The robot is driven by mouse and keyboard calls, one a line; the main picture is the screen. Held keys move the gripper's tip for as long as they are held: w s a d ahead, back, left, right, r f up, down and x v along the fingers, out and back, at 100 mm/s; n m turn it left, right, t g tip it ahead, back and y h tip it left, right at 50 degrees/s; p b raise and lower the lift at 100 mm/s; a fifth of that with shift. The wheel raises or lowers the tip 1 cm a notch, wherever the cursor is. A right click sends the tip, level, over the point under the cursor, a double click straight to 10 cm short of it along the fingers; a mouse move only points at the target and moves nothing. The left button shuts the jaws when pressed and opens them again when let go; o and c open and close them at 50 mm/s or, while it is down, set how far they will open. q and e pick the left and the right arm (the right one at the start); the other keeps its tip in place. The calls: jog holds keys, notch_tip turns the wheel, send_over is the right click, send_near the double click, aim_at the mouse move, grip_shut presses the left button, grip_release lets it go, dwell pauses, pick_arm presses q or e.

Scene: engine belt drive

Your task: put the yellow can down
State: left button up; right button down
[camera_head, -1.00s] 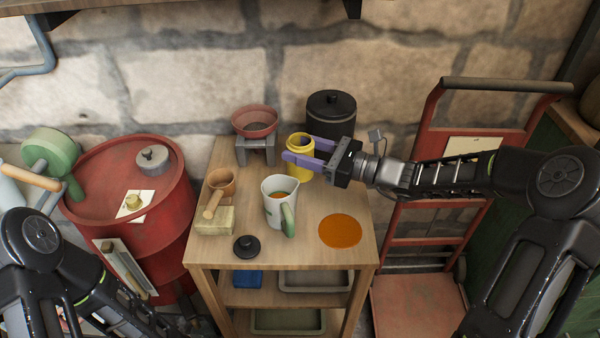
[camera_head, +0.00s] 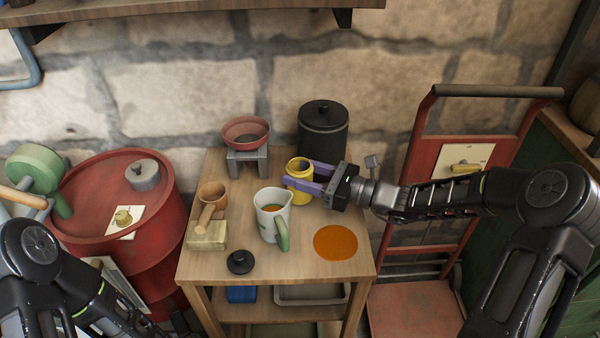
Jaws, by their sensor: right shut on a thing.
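The yellow can (camera_head: 299,168) is at the back middle of the small wooden table (camera_head: 200,267), upright, with an open dark top. My right gripper (camera_head: 305,180) reaches in from the right, its purple fingers shut around the can. Whether the can's base touches the table top is hard to tell. My left arm shows at the lower left, but its gripper is out of view.
A measuring jug (camera_head: 270,217) stands just in front of the can, and a black canister (camera_head: 323,130) behind it. A red bowl on a stand (camera_head: 246,134) is to the left. An orange disc (camera_head: 335,242) lies at the front right, and a black lid (camera_head: 240,262) at the front.

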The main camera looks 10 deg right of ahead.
jog(key=shift+s+a+f, duration=0.1)
jog(key=shift+s+f, duration=0.05)
jog(key=shift+f, duration=0.05)
jog(key=c, duration=0.7)
grip_release()
jog(key=shift+r, duration=0.2)
jog(key=v, duration=1.1)
jog(key=shift+s+d+r, duration=0.1)
jog(key=shift+d, duration=0.15)
jog(key=shift+s+d, duration=0.2)
jog(key=shift+d, duration=0.05)
jog(key=shift+a, duration=0.15)
